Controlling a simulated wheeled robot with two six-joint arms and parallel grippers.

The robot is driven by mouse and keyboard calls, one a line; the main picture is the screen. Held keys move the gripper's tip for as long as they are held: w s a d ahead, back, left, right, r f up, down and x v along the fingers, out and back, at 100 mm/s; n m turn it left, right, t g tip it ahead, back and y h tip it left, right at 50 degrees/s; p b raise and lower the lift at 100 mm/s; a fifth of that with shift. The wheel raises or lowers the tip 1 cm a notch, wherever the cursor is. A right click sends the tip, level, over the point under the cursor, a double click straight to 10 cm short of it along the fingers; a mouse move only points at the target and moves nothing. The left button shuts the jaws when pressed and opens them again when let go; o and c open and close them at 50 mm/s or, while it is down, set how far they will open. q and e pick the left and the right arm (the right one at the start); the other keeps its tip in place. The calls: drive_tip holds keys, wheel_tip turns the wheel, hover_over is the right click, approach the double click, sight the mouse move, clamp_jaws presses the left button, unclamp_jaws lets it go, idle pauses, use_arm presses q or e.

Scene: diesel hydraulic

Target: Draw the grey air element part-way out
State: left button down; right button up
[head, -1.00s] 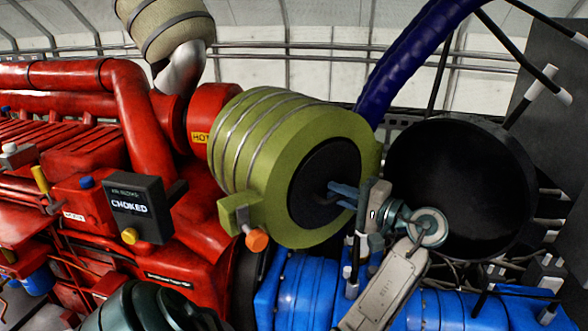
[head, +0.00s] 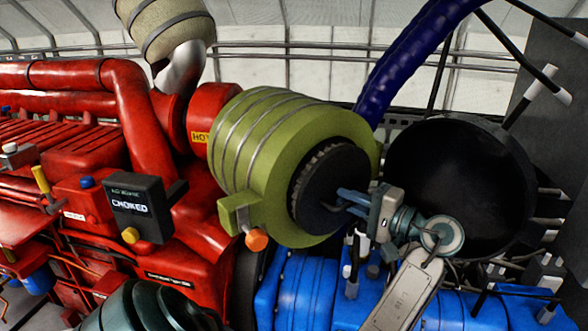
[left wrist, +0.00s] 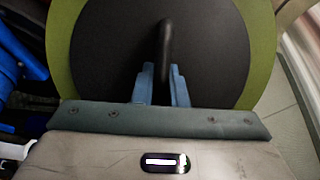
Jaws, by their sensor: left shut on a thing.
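The air element (head: 312,195) shows as a dark round end with a grey pleated edge. It sticks a short way out of the open end of the green canister (head: 235,150). In the left wrist view, its dark end plate (left wrist: 115,60) fills the view inside the green rim (left wrist: 62,60), with a black bar handle (left wrist: 165,42) upright in the middle. My left gripper (head: 348,200) is shut on that handle; its blue fingers (left wrist: 163,84) close around the lower part. The rest of the element is hidden inside the canister.
A large black round cover (head: 455,170) stands just right of my gripper. The blue engine part (head: 310,290) lies below, and red engine casings (head: 130,90) are at left. A box reading CHOKED (head: 137,205) and an orange knob (head: 257,240) sit near the canister.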

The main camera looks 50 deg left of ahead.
use_arm(q)
drive_tip(key=shift+d, duration=1.7)
drive_tip(key=c, duration=0.9)
unclamp_jaws()
